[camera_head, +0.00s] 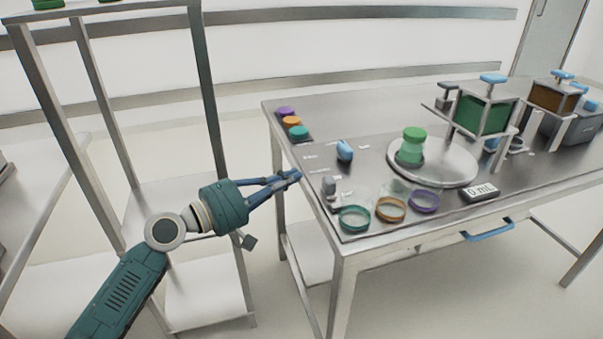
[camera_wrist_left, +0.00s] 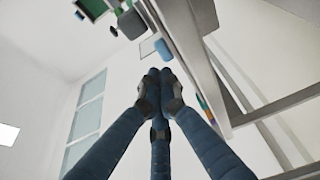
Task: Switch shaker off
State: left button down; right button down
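A round metal plate (camera_head: 432,163), which looks like the shaker's platform, sits on the steel table with a green-lidded jar (camera_head: 412,147) upright on it. A blue knob or lever (camera_head: 345,151) stands on the table to the left of the plate. A small grey lever-like part (camera_head: 329,186) stands nearer the table's left edge. I cannot tell which of these is the shaker's switch. My left gripper (camera_head: 290,177) is beside the table's left edge, apart from both parts. Its fingertips meet in the left wrist view (camera_wrist_left: 158,80), with nothing between them. My right gripper is not in view.
Coloured rings (camera_head: 355,218) lie along the front of the steel table (camera_head: 345,115), beside a "0 mL" display (camera_head: 480,193). Green (camera_head: 482,114) and brown (camera_head: 552,96) containers on stands are at the right. A metal shelf rack (camera_head: 205,95) stands at the left.

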pick_arm(q)
jog(key=v, duration=0.5)
jog(key=shift+w+a+f, duration=0.1)
jog(key=shift+w, duration=0.1)
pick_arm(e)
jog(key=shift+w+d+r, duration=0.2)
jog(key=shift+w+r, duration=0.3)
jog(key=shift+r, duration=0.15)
